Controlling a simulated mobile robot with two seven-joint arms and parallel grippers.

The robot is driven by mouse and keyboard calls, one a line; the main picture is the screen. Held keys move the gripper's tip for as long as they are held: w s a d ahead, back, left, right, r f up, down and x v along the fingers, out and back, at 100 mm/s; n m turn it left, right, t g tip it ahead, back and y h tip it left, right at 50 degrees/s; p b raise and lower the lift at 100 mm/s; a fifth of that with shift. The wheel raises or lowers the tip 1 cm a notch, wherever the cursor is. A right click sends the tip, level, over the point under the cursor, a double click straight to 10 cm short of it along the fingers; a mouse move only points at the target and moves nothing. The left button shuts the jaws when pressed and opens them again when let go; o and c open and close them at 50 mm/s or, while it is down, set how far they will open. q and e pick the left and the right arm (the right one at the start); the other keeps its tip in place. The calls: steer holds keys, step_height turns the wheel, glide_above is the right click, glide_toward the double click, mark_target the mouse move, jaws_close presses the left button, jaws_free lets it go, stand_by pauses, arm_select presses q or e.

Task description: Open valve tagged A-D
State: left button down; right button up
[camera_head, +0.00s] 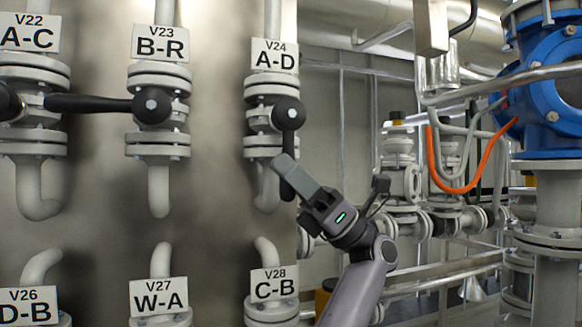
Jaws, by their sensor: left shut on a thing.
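The tag V24 A-D (274,55) hangs at the top of the third pipe from the left. Below it sits its flanged valve (259,115). Its black lever handle (288,116) has a round hub on the valve's right side, and the lever hangs down, roughly along the pipe. My left gripper (284,164) comes up from the lower right and is shut on the lever below the hub. A grey finger covers part of the lever; the lever's lower end shows just below it. My right gripper is not in view.
Valve V23 B-R (155,108) stands to the left with its black lever level, pointing left. V22 A-C (28,105) is at the far left. Lower tags include W-A (158,297) and C-B (275,284). Pipes and a blue pump body (550,85) fill the right.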

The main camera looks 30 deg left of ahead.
arm_select(q)
steer(key=shift+w+d, duration=0.1)
steer(key=shift+w, duration=0.05)
steer(key=c, duration=1)
jaws_free()
steer(key=shift+o, duration=0.2)
steer(key=shift+w+d+f, duration=0.15)
steer(key=shift+d+f, duration=0.05)
steer(key=v, duration=0.6)
steer(key=shift+f, duration=0.2)
steer(key=shift+w+d, duration=0.1)
steer(key=shift+w, duration=0.05)
